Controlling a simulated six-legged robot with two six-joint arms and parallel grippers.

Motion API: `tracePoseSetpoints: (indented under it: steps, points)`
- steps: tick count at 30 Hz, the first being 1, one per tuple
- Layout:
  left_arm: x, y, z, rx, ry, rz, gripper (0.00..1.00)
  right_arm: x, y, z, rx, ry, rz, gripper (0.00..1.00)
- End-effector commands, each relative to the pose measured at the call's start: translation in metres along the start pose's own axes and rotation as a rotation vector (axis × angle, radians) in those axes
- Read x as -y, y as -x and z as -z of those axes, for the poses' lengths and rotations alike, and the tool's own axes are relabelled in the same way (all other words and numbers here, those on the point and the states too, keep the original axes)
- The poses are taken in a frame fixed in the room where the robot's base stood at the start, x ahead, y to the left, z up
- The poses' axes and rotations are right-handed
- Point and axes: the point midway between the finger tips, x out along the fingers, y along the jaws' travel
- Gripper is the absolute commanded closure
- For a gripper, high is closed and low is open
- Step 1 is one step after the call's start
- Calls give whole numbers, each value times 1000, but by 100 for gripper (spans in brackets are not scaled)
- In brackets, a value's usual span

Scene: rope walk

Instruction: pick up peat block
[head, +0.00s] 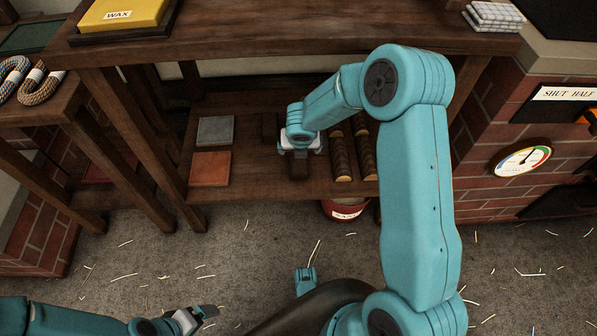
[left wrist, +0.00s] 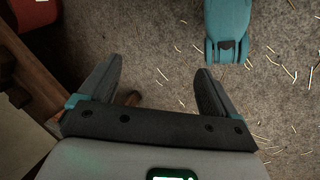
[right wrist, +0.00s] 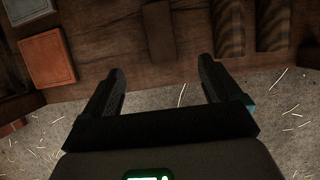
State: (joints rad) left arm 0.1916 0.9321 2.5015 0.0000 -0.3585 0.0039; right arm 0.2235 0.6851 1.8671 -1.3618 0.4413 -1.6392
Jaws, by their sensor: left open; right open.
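A dark brown block (head: 299,167), which looks like the peat block, lies on the lower shelf, partly hidden by my right gripper (head: 300,148) in the head view. In the right wrist view the block (right wrist: 159,32) lies beyond the fingertips of the right gripper (right wrist: 160,80), roughly centred between them. The right gripper is open and empty, with no visible contact. A second dark block (head: 270,126) is farther back on the shelf. My left gripper (head: 205,314) is open and empty over the floor; it also shows in the left wrist view (left wrist: 158,78).
Left of the block lie an orange slab (head: 210,168) and a grey slab (head: 215,130). Several dark ridged rolls (head: 341,158) lie close on its right. The upper tabletop (head: 300,38) overhangs the shelf. A red tub (head: 344,210) stands below. The floor is strewn with straw.

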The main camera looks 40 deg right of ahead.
Motion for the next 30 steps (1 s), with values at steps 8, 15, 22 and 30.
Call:
tracePoseSetpoints:
  steps: [8,15,22,30]
  points:
    - [12,-24,6,-14,15,2,8,7,-66,1,2,10,5,8]
    - [17,-34,14,-39,14,2,8,8,-102,-1,3,8,2,8]
    - [21,-47,21,-65,8,1,8,5,-127,1,2,6,2,8]
    - [26,-60,34,-109,-2,0,8,1,-158,-1,2,7,2,8]
